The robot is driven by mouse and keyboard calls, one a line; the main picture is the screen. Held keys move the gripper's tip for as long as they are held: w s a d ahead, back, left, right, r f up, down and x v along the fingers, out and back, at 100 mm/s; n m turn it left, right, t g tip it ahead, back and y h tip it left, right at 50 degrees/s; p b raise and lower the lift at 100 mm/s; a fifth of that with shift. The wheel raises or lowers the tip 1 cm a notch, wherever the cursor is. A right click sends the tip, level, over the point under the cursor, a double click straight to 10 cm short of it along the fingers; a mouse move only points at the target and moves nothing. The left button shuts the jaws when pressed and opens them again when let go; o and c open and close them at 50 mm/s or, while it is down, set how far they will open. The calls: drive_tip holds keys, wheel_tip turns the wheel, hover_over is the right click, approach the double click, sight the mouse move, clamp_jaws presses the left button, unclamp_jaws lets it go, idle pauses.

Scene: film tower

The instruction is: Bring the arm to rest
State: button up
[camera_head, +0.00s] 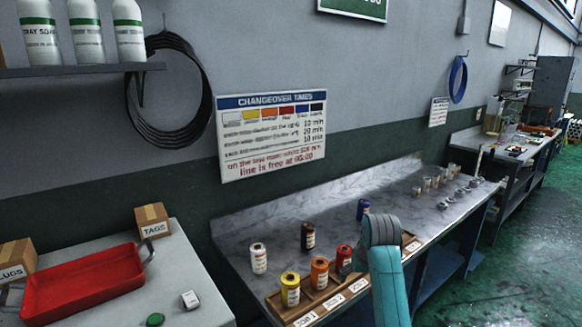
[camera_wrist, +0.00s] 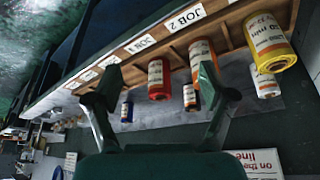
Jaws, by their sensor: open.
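My gripper shows in the wrist view (camera_wrist: 160,80), with its two dark green fingers spread apart and nothing between them. In the head view my teal arm reaches over the bench and hides most of the gripper and part of the wooden rack (camera_head: 321,295). The rack carries job labels along its front. A yellow canister (camera_head: 290,290), an orange canister (camera_head: 319,273) and a red canister (camera_head: 343,259) stand in a row at the rack. Behind them stand a white canister (camera_head: 258,258), a dark canister (camera_head: 308,236) and a blue canister (camera_head: 363,209).
The grey bench (camera_head: 400,203) holds several small cups and metal pieces farther right. At left, a table holds a red tray (camera_head: 85,283), a TAGS box (camera_head: 152,221) and a green-topped item (camera_head: 155,320). A changeover sign (camera_head: 271,135) hangs on the wall.

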drive_tip(key=s+f+t, duration=0.2)
drive_tip(key=s+f, duration=0.6)
drive_tip(key=f, duration=0.4)
drive_tip(key=s+f+t, duration=0.1)
drive_tip(key=s+f, duration=0.8)
drive_tip(key=f, duration=0.3)
drive_tip(key=s+f+t, duration=0.2)
drive_tip(key=s+f, duration=0.2)
drive_tip(key=s, duration=0.6)
drive_tip(key=s+r+t, duration=0.1)
drive_tip(key=s+r, duration=0.1)
drive_tip(key=s, duration=0.8)
drive_tip(key=s+r+t, duration=0.1)
drive_tip(key=s+r, duration=0.1)
drive_tip(key=s, duration=0.8)
drive_tip(key=s+r+t, duration=0.3)
drive_tip(key=s+r, duration=1.2)
drive_tip(key=shift+r, duration=0.35)
